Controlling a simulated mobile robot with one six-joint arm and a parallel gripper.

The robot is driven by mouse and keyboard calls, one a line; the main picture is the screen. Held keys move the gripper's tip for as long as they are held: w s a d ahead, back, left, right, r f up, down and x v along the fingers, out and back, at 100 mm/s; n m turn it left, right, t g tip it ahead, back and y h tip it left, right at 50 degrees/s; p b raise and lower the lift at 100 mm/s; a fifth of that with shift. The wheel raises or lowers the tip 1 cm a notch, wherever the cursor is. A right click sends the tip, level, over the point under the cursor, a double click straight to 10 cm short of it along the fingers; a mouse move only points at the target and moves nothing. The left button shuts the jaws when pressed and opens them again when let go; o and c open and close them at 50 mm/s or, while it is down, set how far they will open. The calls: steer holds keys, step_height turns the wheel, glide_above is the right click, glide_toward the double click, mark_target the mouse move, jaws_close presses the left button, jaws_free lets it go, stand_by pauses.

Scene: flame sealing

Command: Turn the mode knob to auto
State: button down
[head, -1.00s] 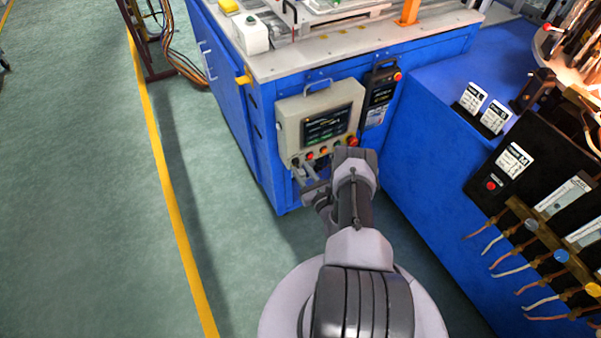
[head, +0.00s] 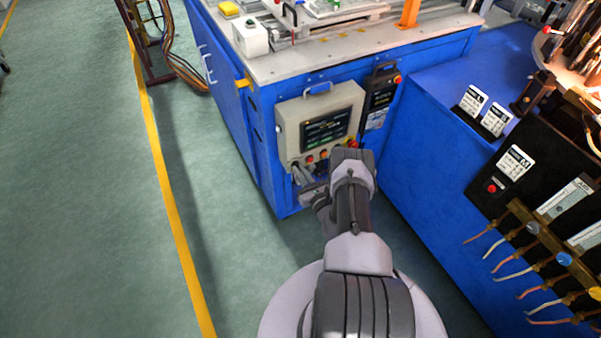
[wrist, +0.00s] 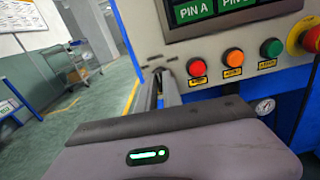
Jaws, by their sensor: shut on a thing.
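The control box (head: 283,135) is beige with a dark lit screen, on the front of the blue bench. The mode knob (wrist: 158,71) is a small dark part at the box's lower left in the wrist view, mostly hidden by my fingers. My gripper (wrist: 161,82) reaches up to it with two narrow grey fingers closed on it. In the head view, my gripper (head: 298,172) is at the lower left corner of the box, partly behind my own wrist. The knob's marking and pointer cannot be read.
Right of the knob sit a red button (wrist: 200,67), an orange button (wrist: 233,58), a green button (wrist: 271,48) and a red emergency stop (wrist: 311,39) on yellow. A gauge (wrist: 264,107) is below. Open green floor (head: 90,220) lies to the left.

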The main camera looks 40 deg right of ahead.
steer(key=shift+d+f+m+b, duration=0.1)
steer(key=shift+m+b, duration=1.2)
steer(key=shift+m, duration=0.75)
steer(key=shift+f+m+b, duration=0.1)
steer(key=shift+m+b, duration=1.15)
steer(key=shift+m, duration=0.8)
steer(key=shift+r, duration=0.1)
steer(key=c, duration=1.5)
jaws_free()
steer(key=p+v, duration=0.6)
steer(key=v, duration=1.1)
steer(key=shift+s, duration=0.25)
